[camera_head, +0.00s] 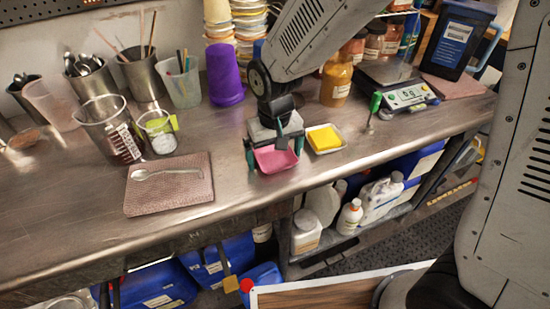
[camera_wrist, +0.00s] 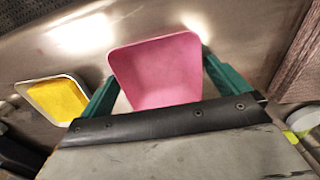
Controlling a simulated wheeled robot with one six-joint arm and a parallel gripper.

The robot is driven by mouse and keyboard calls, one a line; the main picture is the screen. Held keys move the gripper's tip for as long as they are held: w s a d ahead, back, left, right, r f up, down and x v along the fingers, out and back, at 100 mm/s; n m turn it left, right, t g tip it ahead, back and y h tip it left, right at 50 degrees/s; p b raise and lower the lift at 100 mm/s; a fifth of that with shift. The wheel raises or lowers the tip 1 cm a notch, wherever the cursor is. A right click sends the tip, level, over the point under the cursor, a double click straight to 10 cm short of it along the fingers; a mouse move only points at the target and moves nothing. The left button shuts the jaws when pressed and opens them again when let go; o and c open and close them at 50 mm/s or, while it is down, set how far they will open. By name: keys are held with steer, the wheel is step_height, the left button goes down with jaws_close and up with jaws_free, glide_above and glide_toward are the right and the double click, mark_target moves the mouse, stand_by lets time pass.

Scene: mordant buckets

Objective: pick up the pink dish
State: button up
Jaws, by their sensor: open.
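The pink dish (camera_head: 276,160) is a small square-sided dish near the front edge of the metal counter. It also shows in the wrist view (camera_wrist: 158,72), upright with its inside facing the camera. My gripper (camera_head: 273,157) is open over the dish, with one green finger on each side of it. In the wrist view the two green fingers of my gripper (camera_wrist: 160,83) flank the dish; I cannot tell whether they touch it. The near side of the dish is hidden behind the dark bar of my gripper.
A white dish (camera_head: 343,149) with a yellow block (camera_head: 324,138) stands close on the right. A pinkish cloth (camera_head: 140,204) with a spoon (camera_head: 166,173) lies left. A purple cup (camera_head: 225,75) and an amber jar (camera_head: 336,80) stand behind. The counter's front edge is close.

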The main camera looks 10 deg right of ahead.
steer(key=shift+c, duration=0.3)
steer(key=c, duration=0.8)
steer(key=shift+r, duration=0.1)
